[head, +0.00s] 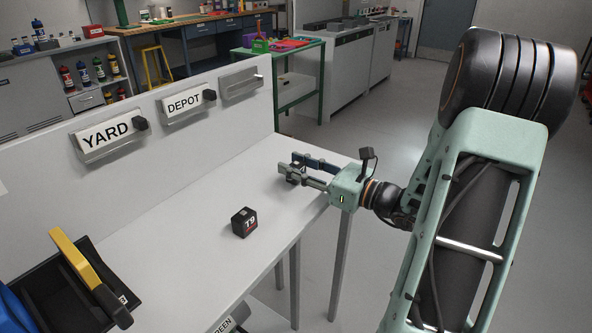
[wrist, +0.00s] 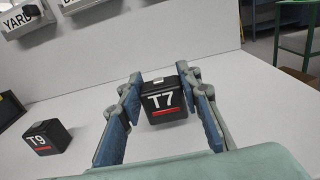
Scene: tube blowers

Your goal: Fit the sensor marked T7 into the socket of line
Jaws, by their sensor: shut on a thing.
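The sensor marked T7 (wrist: 165,101) is a black block with white lettering and a red stripe. In the wrist view it sits between the two blue finger pads, upright, above or on the white bench; I cannot tell if it touches. My gripper (head: 300,172) is shut on it, and the fingers mostly hide it in the head view. Line plates are on the back panel: YARD (head: 106,136) and DEPOT (head: 184,103), each with a black block at its right end. A third plate (head: 241,84) farther right shows no readable name and no black block.
A second black sensor, T9 (head: 244,222), stands on the bench and also shows in the wrist view (wrist: 46,138). A black bin (head: 40,275) with a yellow-handled thing (head: 80,262) is at the near left. The bench between T9 and the panel is clear.

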